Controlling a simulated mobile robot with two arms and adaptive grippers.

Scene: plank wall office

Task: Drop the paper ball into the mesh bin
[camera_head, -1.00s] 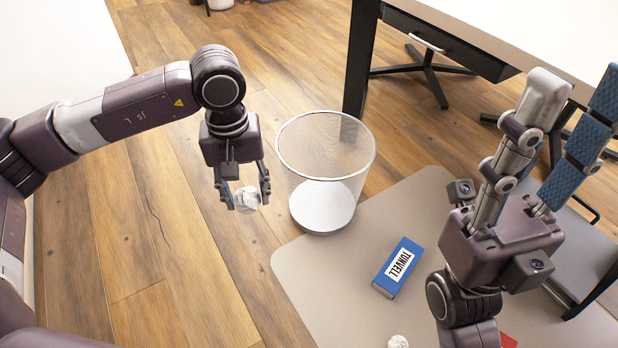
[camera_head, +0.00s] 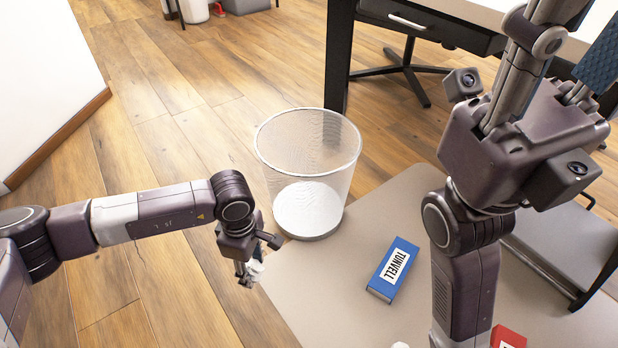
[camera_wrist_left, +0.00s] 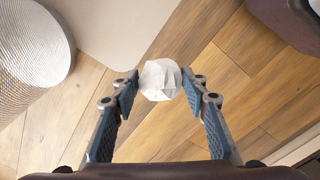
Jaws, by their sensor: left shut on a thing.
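The white crumpled paper ball (camera_head: 257,268) is held between the fingertips of my left gripper (camera_head: 249,272), and it shows clearly in the left wrist view (camera_wrist_left: 160,80). The left gripper is outside the bin, below and left of it in the head view. The mesh bin (camera_head: 335,180) stands upright with an open top and a pale bottom; in the left wrist view it is at the upper left (camera_wrist_left: 35,50). My right gripper (camera_head: 568,45) is raised at the upper right, fingers apart, tips partly cut off, with nothing seen between them.
A grey mat (camera_head: 330,290) lies on the wooden floor. On it are a blue box (camera_head: 393,270), a red object (camera_head: 507,338) and another white lump (camera_head: 400,345) cut off by the lower edge. A desk (camera_head: 440,22) stands behind the bin. Floor left of the bin is clear.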

